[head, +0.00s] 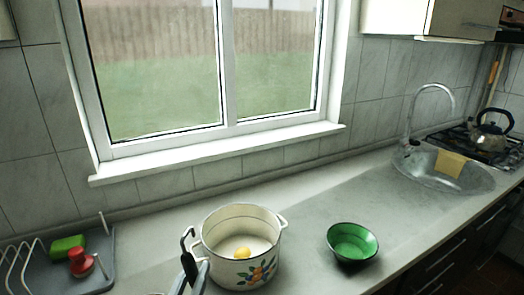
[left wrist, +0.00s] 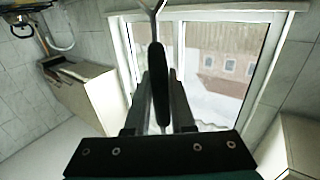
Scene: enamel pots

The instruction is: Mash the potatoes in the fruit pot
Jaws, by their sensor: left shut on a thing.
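The fruit pot (head: 262,272) is white enamel with a fruit print and stands on the counter at the front middle. A yellow potato (head: 242,253) lies inside on its bottom; the near wall hides part of the inside. My left gripper (head: 190,265) is at the pot's left side in the head view. In the left wrist view the left gripper (left wrist: 160,88) is shut on the black handle of a masher (left wrist: 157,60), whose metal wires fork at the top edge. The masher's head is out of that view, and I cannot make it out in the head view. My right gripper is not in view.
A green bowl (head: 353,243) stands right of the pot. A grey dish rack (head: 98,268) with a green sponge (head: 68,246) and a red-topped item (head: 80,262) is at the left. A sink (head: 440,180) and kettle (head: 491,130) are far right. The counter between bowl and sink is clear.

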